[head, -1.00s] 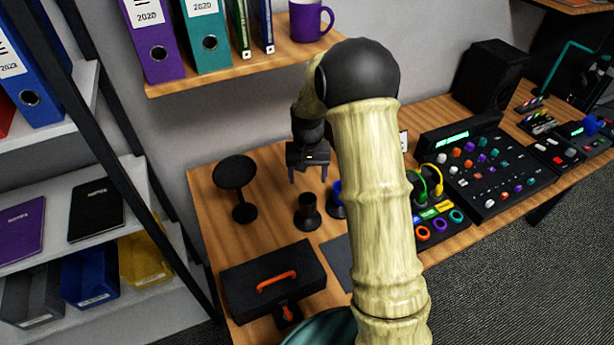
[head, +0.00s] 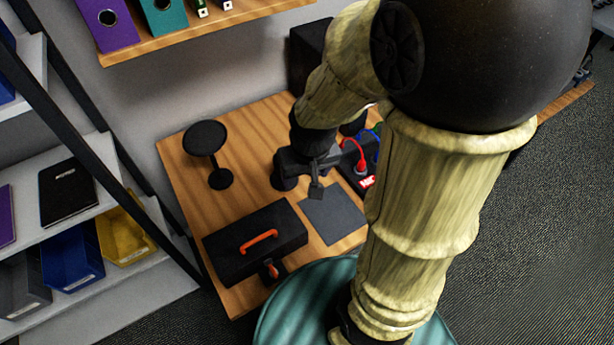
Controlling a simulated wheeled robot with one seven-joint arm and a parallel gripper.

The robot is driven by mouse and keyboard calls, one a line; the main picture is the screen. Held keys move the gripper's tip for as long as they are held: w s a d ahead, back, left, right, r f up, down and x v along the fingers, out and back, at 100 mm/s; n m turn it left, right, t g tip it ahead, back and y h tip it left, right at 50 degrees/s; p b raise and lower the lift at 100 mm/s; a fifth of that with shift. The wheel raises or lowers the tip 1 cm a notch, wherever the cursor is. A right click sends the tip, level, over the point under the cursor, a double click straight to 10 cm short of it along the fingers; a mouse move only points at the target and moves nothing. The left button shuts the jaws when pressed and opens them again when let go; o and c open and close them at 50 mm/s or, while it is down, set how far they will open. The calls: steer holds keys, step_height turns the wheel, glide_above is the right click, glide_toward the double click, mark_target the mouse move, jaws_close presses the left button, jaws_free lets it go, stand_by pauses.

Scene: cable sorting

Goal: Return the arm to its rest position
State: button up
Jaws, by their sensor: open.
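My arm folds down from the upper right in the head view, with its elbow large and close to the camera. My gripper (head: 316,189) hangs over the desk, above or near the grey mat (head: 333,214). Its jaws are open and I see nothing held between them. The arm hides much of the desk's right part, including most of the device with coloured cables. A red cable plug (head: 360,164) shows just right of the gripper, with a bit of blue cable behind it.
A black toolbox (head: 254,242) with an orange handle stands at the desk's front left. A black round-topped stand (head: 206,140) is behind it. A shelf (head: 190,38) with binders overhangs the back. A rack (head: 82,215) with bins stands left. Bare wood (head: 252,133) shows around the stand.

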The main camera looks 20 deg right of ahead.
steer(key=shift+s+a, duration=0.1)
steer(key=shift+s, duration=0.55)
steer(key=p+v, duration=0.2)
steer(key=w+p+v, duration=0.1)
steer(key=p+v, duration=0.1)
steer(key=shift+r, duration=0.15)
stand_by(0.8)
